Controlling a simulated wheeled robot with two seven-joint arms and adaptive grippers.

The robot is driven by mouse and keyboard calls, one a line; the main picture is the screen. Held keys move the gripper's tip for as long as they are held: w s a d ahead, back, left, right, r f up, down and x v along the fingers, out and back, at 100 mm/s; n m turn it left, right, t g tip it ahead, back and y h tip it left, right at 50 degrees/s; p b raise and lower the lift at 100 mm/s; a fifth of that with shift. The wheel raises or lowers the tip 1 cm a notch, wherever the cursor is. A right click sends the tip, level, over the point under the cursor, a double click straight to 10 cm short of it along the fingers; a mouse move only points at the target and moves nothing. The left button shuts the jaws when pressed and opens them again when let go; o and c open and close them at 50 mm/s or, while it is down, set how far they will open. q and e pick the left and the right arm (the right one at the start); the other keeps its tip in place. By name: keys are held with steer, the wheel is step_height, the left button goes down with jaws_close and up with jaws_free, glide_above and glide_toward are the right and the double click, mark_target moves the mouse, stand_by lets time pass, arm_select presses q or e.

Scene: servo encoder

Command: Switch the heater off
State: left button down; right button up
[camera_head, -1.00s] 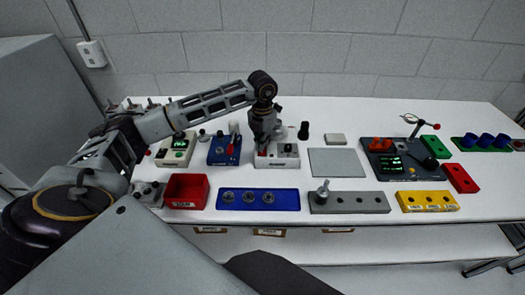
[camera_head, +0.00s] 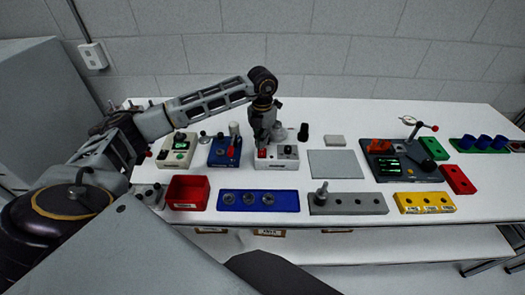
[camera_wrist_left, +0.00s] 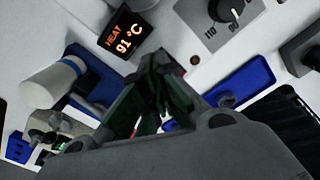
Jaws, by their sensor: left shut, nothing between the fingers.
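The heater is a white box (camera_head: 290,164) with dark knobs on top, standing at the middle left of the table in the head view. In the left wrist view its display (camera_wrist_left: 125,32) reads HEAT 91 °C in orange. A black dial (camera_wrist_left: 232,11) with a temperature scale is at the top, and a small dark red spot (camera_wrist_left: 194,60) lies below it. My left gripper (camera_head: 262,146) is shut and empty, pointing down at the left part of the box. Its fingers (camera_wrist_left: 155,105) hide what lies under them, so contact cannot be told. My right gripper is not in view.
A blue device (camera_head: 224,152) with a white cylinder stands just left of the heater. A red bin (camera_head: 187,190) and a blue plate with sockets (camera_head: 257,208) lie in front. A grey mat (camera_head: 336,163) lies to the right.

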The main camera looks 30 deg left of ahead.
mark_target(262, 150)
arm_select(q)
steer(key=shift+r, duration=0.55)
steer(key=shift+r+p, duration=0.2)
steer(key=shift+p, duration=0.15)
steer(key=shift+r+p, duration=0.75)
steer(key=shift+r, duration=0.6)
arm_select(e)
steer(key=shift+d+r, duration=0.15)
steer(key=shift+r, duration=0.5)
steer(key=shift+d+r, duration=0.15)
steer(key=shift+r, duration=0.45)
